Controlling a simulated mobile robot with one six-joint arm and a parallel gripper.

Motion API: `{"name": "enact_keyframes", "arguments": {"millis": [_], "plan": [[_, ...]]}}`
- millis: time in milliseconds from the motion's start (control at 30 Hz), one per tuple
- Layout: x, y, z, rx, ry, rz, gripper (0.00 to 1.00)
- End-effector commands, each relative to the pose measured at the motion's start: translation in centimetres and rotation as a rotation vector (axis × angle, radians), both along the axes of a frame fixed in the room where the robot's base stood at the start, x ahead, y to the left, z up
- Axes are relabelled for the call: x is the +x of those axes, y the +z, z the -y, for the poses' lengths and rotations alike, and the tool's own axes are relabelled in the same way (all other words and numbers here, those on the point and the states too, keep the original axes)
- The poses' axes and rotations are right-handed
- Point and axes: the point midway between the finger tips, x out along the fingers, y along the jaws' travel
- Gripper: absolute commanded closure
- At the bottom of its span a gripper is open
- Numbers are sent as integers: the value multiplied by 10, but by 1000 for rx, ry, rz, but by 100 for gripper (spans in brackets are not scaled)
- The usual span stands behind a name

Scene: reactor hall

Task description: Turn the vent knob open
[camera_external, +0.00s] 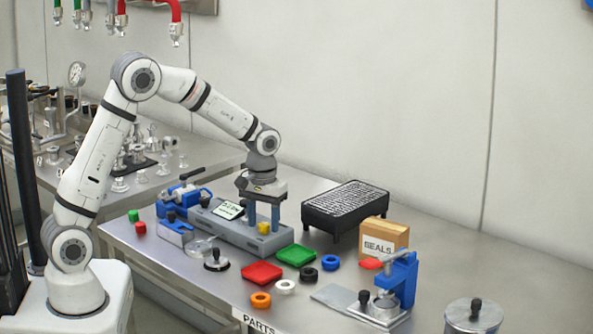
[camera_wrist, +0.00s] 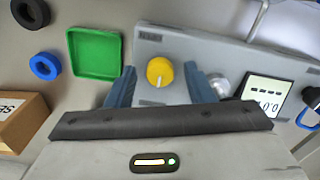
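A yellow knob (camera_external: 264,228) with a white pointer line sits on a grey panel block (camera_external: 225,225) on the metal table. I take it to be the vent knob; no label on it is readable. My gripper (camera_external: 264,220) is open, pointing down over the panel, with its blue fingers on either side of the knob. In the wrist view the yellow knob (camera_wrist: 160,72) shows between the two fingertips (camera_wrist: 160,80), with gaps on both sides. I cannot tell how far the tips reach down beside it.
A small display (camera_external: 230,210) and a silver fitting (camera_wrist: 219,85) are on the same panel. A green tray (camera_external: 297,254) and red tray (camera_external: 262,273) lie in front. A black ribbed box (camera_external: 345,208), a SEALS carton (camera_external: 385,238) and a blue press (camera_external: 400,278) stand right.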

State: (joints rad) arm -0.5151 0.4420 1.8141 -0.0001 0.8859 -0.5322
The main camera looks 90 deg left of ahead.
Motion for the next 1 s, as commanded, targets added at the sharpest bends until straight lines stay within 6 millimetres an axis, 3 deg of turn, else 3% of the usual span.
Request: {"name": "enact_keyframes", "arguments": {"millis": [533,1000], "plan": [[0,1,0,0,0,0,96],[0,0,0,0,-125,1,96]]}}
